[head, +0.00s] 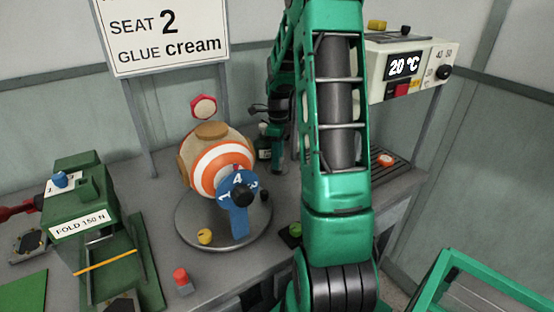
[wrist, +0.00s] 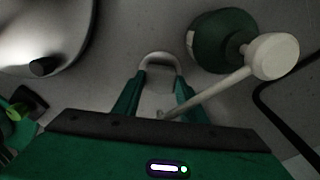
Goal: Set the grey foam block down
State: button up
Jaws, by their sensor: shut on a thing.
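My gripper (wrist: 160,80) reaches down over the bench, its two green fingers apart with a pale grey, rounded piece (wrist: 158,58) between their tips. I take this piece to be the grey foam block; its edges blend with the grey bench, and I cannot tell whether it touches the surface. In the head view my gripper (head: 278,158) is behind the ball and left of my large green arm link. The block is not clear there.
A dark green pot (wrist: 218,42) and a pale round-headed stick (wrist: 272,56) are close right of my gripper. The panelled ball (head: 222,166) sits on a round turntable (head: 193,229). A green press (head: 84,210) stands left. The cream heater unit (head: 415,66) is at right.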

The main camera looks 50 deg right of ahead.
jog(key=shift+f, duration=0.45)
jog(key=shift+f, duration=0.1)
jog(key=o, duration=1)
